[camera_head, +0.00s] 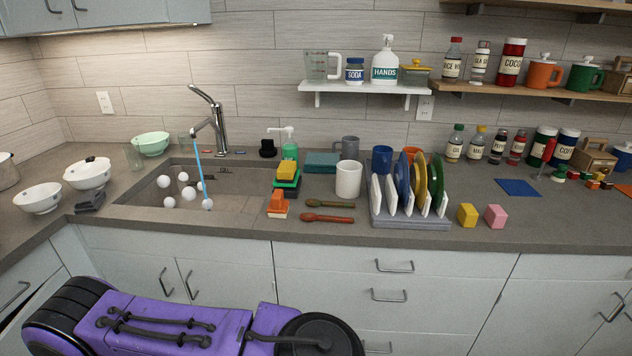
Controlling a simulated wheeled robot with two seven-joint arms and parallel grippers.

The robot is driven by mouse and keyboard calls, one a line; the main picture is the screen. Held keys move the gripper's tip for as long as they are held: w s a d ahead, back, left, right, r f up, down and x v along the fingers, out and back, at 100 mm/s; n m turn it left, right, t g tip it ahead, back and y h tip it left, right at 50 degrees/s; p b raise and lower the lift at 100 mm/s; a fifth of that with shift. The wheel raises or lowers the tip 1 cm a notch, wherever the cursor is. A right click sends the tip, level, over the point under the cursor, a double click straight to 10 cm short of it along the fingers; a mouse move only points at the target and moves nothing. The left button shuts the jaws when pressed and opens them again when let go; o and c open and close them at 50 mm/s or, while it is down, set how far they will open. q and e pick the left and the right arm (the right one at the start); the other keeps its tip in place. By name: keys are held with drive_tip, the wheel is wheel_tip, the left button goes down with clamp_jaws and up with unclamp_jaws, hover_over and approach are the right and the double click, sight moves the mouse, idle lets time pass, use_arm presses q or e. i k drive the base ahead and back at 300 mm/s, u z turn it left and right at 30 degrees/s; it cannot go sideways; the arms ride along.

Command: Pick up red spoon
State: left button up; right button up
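Two spoons lie side by side on the grey counter, between the sink and the dish rack. The nearer one, a reddish-brown spoon (332,218), lies close to the counter's front edge with its bowl to the left. The farther spoon (335,204) lies just behind it, also bowl to the left, with a darker, brownish-green handle. They look apart, with a narrow gap between them. Neither of my grippers is in view. A purple and black part that looks like my own arm crosses the bottom left, below the counter edge, away from the spoons.
A white mug (348,180) stands behind the spoons. A dish rack (410,220) with plates is to their right, and an orange-and-white brush (278,205) to their left. The sink (235,200) with white balls is farther left. Counter (340,233) in front of the spoons is clear.

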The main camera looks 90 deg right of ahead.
sight(305, 216)
drive_tip(key=z, duration=0.05)
drive_tip(key=k, duration=0.2)
drive_tip(key=z, duration=1.2)
